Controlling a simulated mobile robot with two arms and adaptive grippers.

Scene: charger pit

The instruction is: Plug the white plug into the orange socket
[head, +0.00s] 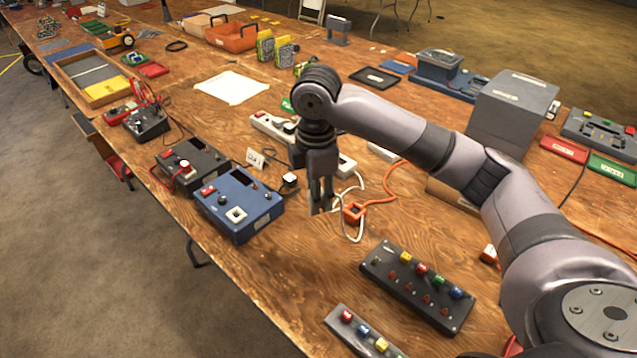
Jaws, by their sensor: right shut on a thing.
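My right gripper (321,196) hangs fingers down over the middle of the table. It is shut, and the white plug between its fingers is mostly hidden by them. A white cord (347,235) loops out beside the fingertips and runs to the right. The orange socket (353,212) lies on the table just right of the fingertips, with an orange cable (388,186) leading from it. In this view the gripper and the socket show a small gap between them. My left gripper is not in view.
A blue box (239,206) with a white square outlet stands left of the gripper. A white power strip (274,128) lies behind it. A dark panel with coloured buttons (417,287) lies in front, right. Bare wood lies in front of the gripper.

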